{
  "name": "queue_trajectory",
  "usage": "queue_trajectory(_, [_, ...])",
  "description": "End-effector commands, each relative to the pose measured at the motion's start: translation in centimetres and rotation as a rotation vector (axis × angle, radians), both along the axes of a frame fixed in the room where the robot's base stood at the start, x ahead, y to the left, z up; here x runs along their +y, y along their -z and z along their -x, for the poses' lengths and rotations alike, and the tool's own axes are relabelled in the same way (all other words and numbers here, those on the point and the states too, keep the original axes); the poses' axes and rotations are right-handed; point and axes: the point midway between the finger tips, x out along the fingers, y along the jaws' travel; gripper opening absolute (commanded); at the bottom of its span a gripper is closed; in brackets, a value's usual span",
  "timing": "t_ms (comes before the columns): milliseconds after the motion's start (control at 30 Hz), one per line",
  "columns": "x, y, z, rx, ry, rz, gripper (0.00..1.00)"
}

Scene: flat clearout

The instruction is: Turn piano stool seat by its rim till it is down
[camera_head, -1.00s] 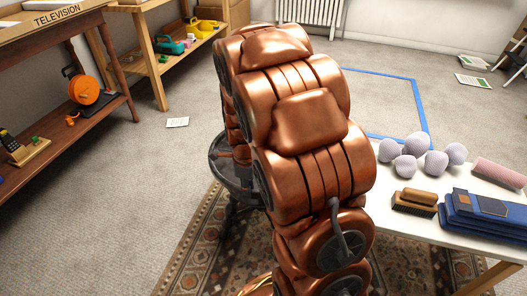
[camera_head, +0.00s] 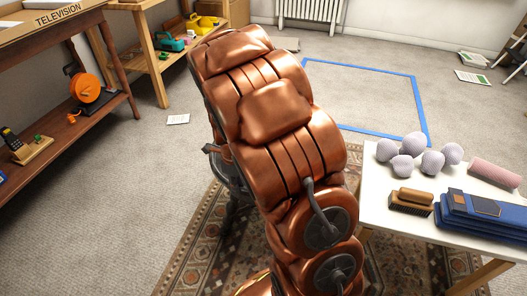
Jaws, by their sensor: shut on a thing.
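The piano stool shows only in part in the head view, as a dark grey rim and leg (camera_head: 233,207) just left of my copper arm. It stands on the patterned rug. My arm crosses in front of it and hides most of the seat, so its height and tilt cannot be judged.
Wooden shelving (camera_head: 60,50) stands at the left. Blue tape (camera_head: 375,68) marks open carpet behind.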

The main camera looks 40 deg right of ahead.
Motion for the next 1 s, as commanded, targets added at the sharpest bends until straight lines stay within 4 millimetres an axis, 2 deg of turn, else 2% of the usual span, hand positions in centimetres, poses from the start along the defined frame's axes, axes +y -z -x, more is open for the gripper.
queue_trajectory(67, [0.0, -0.6, -0.7, -0.006, 0.029, 0.003, 0.0])
queue_trajectory(1000, [1.5, -0.5, -5.4, -0.007, 0.311, 0.005, 0.0])
